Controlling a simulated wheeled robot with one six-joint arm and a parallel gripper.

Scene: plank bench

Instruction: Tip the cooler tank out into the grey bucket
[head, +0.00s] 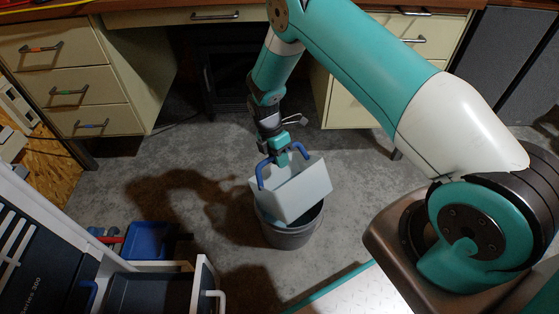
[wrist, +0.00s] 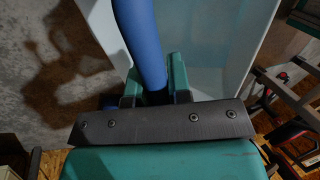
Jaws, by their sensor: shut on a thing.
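The cooler tank (head: 302,190) is a pale, open box with a blue handle (head: 261,174). It hangs tilted over the grey bucket (head: 290,238), its lower part at the bucket's mouth and hiding much of it. I cannot tell whether it touches the rim. My gripper (head: 283,158) is above the tank and shut on the blue handle. In the wrist view the handle (wrist: 146,42) runs between the fingers (wrist: 153,88), with the tank's pale inside (wrist: 210,50) beyond. A bluish patch shows at the bucket's left inside; I cannot tell whether it is water.
The bucket stands on a grey concrete floor (head: 190,160). A white and dark unit (head: 35,255) with a pulled-out tray (head: 150,292) is at lower left, beside a blue bin (head: 150,240). Cream drawers (head: 75,90) line the back. Floor left of the bucket is clear.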

